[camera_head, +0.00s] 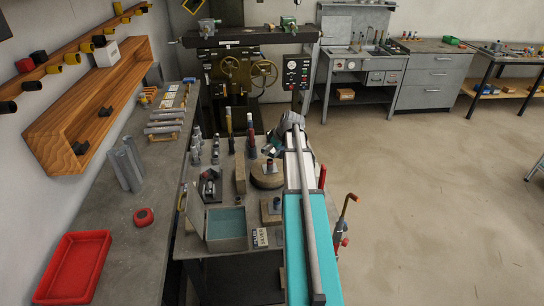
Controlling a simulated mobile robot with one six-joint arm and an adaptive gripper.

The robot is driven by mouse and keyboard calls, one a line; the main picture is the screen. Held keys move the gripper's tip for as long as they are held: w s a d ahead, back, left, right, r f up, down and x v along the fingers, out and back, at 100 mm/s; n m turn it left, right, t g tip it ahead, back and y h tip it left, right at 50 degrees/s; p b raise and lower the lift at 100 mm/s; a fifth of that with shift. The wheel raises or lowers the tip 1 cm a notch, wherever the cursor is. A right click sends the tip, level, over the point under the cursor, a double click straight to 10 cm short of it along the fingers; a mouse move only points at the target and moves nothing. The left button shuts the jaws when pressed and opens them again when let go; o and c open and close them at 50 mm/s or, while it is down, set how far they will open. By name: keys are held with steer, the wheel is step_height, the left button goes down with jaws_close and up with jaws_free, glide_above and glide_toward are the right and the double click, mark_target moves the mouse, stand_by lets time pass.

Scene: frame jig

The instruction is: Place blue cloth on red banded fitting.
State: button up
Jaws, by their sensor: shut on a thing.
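My arm reaches over the bench from the bottom of the picture. My gripper (272,147) is at its far end, partly hidden by the wrist, and is shut. A small dark teal-blue patch, seemingly the blue cloth (268,152), shows at the fingers. Just below it in the picture, a short fitting (269,165) stands on a curved brown block; it appears to have a reddish band. I cannot tell surely which is the red banded one, or whether the cloth touches anything.
An open box (226,243) with a teal inside and labelled small blocks (260,238) stand at the bench's near edge. Upright metal parts (196,145), a tan block (240,173) and red-handled tools (251,140) crowd around. A red tray (75,268) lies on the left counter.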

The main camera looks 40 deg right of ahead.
mark_target(271, 161)
steer(key=shift+w+d+f+b, duration=0.25)
steer(key=shift+w+f+b, duration=0.2)
steer(key=shift+f+b, duration=1.55)
steer(key=shift+s+f, duration=0.1)
steer(key=shift+f, duration=0.05)
steer(key=o, duration=0.9)
steer(key=shift+c, duration=0.2)
steer(key=shift+r, duration=0.3)
steer(key=p+v, duration=0.5)
steer(key=shift+s+r, duration=0.15)
steer(key=shift+r, duration=0.2)
steer(key=p+v, duration=0.5)
steer(key=v, duration=0.1)
